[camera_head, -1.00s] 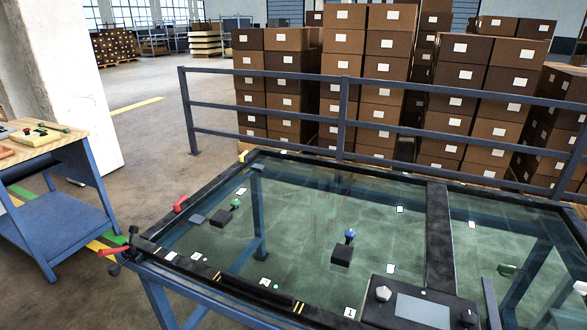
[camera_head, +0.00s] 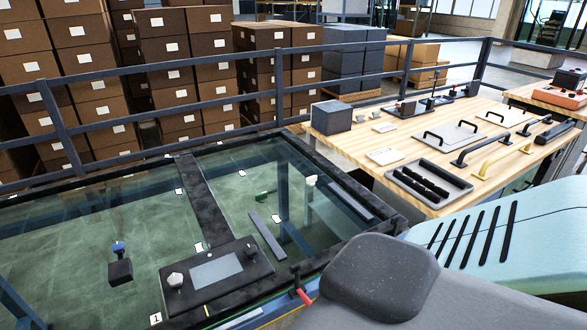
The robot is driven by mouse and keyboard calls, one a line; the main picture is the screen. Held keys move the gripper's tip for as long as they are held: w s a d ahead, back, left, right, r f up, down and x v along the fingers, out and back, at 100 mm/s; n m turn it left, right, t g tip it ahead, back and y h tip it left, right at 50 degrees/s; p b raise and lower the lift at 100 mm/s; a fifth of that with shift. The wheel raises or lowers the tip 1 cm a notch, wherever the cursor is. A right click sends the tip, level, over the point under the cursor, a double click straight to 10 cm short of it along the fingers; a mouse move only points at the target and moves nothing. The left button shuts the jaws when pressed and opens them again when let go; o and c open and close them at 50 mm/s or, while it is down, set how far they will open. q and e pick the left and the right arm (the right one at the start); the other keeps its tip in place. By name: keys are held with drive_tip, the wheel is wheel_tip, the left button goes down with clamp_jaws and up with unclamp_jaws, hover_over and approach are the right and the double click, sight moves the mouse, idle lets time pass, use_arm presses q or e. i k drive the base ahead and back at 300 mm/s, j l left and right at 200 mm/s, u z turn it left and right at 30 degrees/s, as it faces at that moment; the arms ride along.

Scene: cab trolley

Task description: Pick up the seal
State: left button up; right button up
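I cannot tell for certain which part is the seal. Dark ridged strips (camera_head: 428,186) lie in a shallow grey tray (camera_head: 461,183) on the wooden table at the right. A separate slim grey strip (camera_head: 267,236) lies on the glass panel, right of the black crossbar. Neither of my grippers is in view, so whether they are open or shut does not show.
The wooden table (camera_head: 394,141) also holds a grey box (camera_head: 331,117), panels with black handles and a yellow handle (camera_head: 501,154). The black-framed glass panel carries a control box (camera_head: 215,278). A railing (camera_head: 240,68) and stacked cartons stand behind.

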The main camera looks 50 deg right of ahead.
sight(450, 179)
drive_tip(key=z, duration=2.45)
